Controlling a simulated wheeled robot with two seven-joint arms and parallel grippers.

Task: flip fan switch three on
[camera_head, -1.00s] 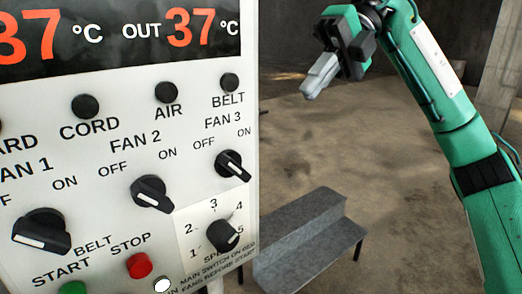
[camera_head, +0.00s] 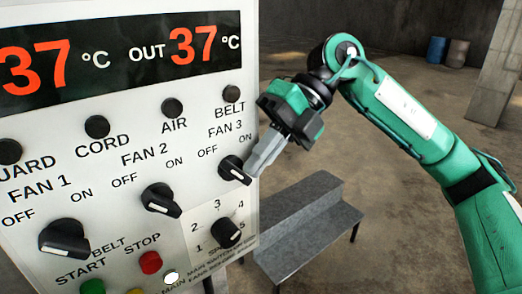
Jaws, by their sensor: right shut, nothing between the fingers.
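The fan 3 switch (camera_head: 235,169) is a black rotary knob with a white pointer mark at the panel's right side, under the label FAN 3 with OFF and ON. Its pointer slants down to the right. My right gripper (camera_head: 257,168) is shut and empty, its grey fingertips at the right side of this knob. I cannot tell whether they touch it. My left gripper is not in view.
The control panel (camera_head: 110,150) fills the left. The fan 2 knob (camera_head: 161,199), fan 1 knob (camera_head: 64,239) and speed dial (camera_head: 226,233) lie near. A grey step bench (camera_head: 308,222) stands below right. Two barrels (camera_head: 456,53) stand far back.

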